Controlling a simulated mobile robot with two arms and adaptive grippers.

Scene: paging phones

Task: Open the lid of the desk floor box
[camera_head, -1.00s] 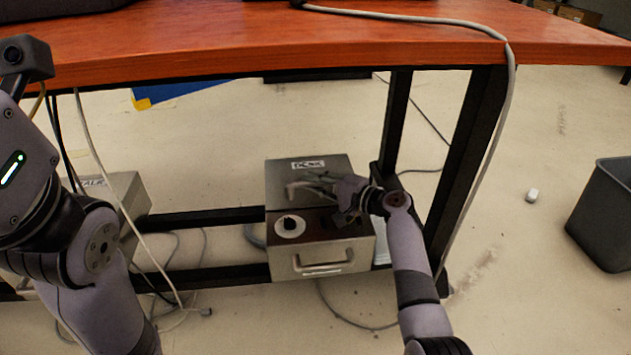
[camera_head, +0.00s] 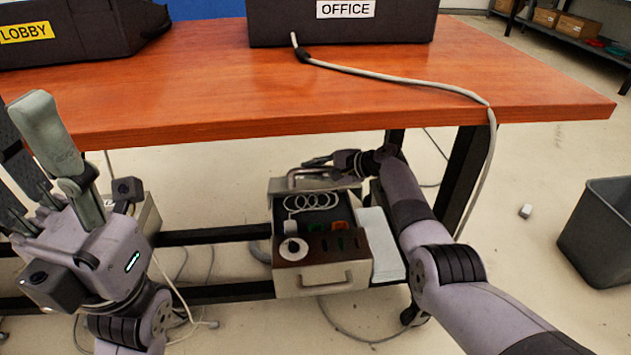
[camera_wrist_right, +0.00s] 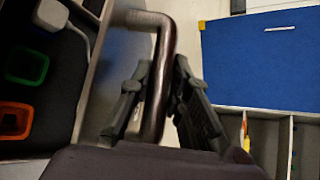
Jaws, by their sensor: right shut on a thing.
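The desk floor box (camera_head: 350,276) is a metal case under the table, with a front handle. Its lid (camera_head: 284,186) is swung up at the back, showing the dark interior with a coiled cable and green and orange parts. My right gripper (camera_head: 318,163) is at the raised lid's handle (camera_head: 296,175). In the right wrist view, the gripper's fingers (camera_wrist_right: 158,100) are on either side of the lid handle (camera_wrist_right: 163,40), shut on it. The box interior shows at the left there. My left gripper (camera_head: 62,165) is raised at the left, fingers spread and empty.
The orange tabletop (camera_head: 400,100) overhangs the box, carrying the OFFICE case (camera_head: 400,22) and the LOBBY case (camera_head: 75,40). Another box (camera_head: 148,215) stands at the left. A white pad (camera_head: 380,245) lies right of the floor box. A grey bin (camera_head: 600,235) stands far right.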

